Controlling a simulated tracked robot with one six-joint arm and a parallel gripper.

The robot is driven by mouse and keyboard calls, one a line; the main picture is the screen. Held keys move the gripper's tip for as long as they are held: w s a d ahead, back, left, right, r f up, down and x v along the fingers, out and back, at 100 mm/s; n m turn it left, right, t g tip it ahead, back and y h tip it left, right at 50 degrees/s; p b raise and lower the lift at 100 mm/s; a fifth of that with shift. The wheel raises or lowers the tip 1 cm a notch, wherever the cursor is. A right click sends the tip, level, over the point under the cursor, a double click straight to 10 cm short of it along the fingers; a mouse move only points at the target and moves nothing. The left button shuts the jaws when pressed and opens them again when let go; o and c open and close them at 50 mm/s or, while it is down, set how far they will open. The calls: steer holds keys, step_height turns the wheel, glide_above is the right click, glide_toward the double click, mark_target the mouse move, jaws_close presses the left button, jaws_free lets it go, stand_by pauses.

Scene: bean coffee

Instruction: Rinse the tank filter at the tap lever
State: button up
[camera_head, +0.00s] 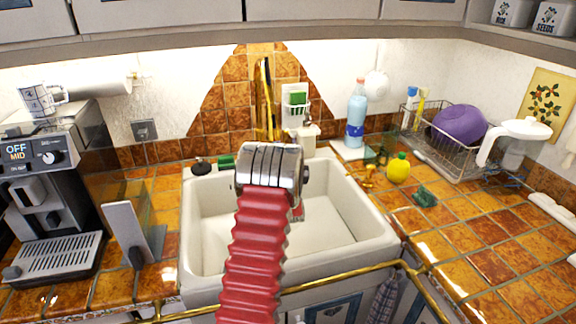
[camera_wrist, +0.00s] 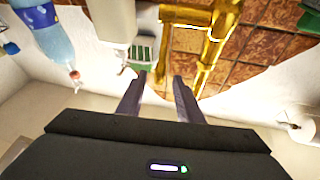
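The gold tap (camera_head: 266,95) rises behind the white sink (camera_head: 345,235), partly hidden by my arm. It fills the upper middle of the wrist view (camera_wrist: 210,35); I cannot tell which part is the lever. My gripper (camera_wrist: 158,82) has two dark fingers standing apart, with nothing visible between them. The fingertips are just below the gold tap in that picture, and the distance to it is unclear. In the head view the fingers are hidden behind my silver wrist over the sink. I cannot make out the tank filter in either view.
A coffee machine (camera_head: 50,190) stands at left. A blue bottle (camera_head: 356,115), a yellow lemon-shaped bottle (camera_head: 398,168) and a wire rack (camera_head: 445,150) with a purple bowl (camera_head: 459,124) stand at right. A gold rail (camera_head: 340,280) crosses the sink front. The right counter front is mostly clear.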

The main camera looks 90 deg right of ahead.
steer(key=v, duration=0.8)
steer(key=shift+a, duration=0.1)
